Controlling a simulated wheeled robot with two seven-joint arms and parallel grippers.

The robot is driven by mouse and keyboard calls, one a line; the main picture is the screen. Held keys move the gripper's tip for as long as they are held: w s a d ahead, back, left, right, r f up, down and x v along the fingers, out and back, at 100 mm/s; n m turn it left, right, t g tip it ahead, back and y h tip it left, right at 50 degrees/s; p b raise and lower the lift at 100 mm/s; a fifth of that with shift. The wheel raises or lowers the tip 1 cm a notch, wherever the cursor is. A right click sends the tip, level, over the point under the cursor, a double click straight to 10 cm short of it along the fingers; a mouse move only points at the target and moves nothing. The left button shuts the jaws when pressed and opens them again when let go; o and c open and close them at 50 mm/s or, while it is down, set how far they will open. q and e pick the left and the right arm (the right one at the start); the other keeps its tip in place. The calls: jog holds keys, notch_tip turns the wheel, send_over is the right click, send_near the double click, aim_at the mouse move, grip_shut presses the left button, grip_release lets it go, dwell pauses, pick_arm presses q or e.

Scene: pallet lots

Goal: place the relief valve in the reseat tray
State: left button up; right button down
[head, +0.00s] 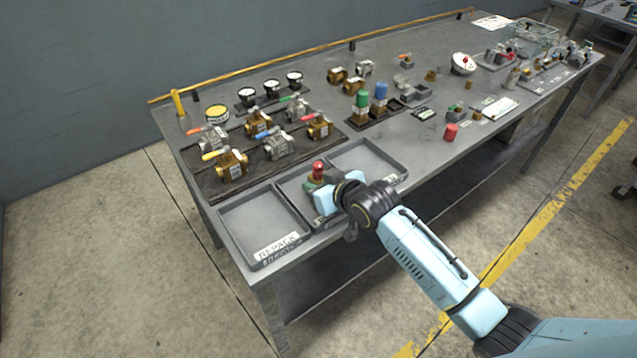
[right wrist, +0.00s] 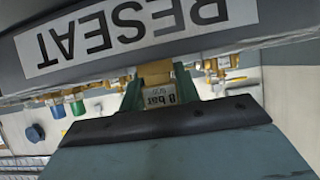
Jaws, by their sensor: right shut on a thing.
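The relief valve with a red cap (head: 318,168) is held over the middle of three grey trays. My right gripper (head: 317,184) is shut on it; I cannot tell whether the valve touches the tray floor. In the right wrist view, the valve's brass body with a white "bar" label (right wrist: 159,93) sits between the green fingers (right wrist: 160,100). The RESEAT label (right wrist: 128,32) shows upside down on the tray front there. The reseat tray (head: 293,189) appears to be the middle one; my gripper and arm hide its front. My left gripper is out of view.
The REPACK tray (head: 232,212) is empty on the left, and another empty tray (head: 385,152) is on the right. Behind stand valves with coloured levers on a dark board (head: 222,186), and a rack with green-capped (head: 362,99) and blue-capped (head: 381,92) valves. A red piece (head: 450,132) stands right.

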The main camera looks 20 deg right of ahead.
jog(key=c, duration=1)
grip_release()
jog(key=shift+f, duration=0.1)
jog(key=shift+s+r, duration=0.1)
jog(key=shift+r, duration=0.1)
jog(key=p+v, duration=0.2)
jog(key=v, duration=0.9)
jog(key=shift+s+d+r, duration=0.15)
jog(key=shift+s, duration=0.2)
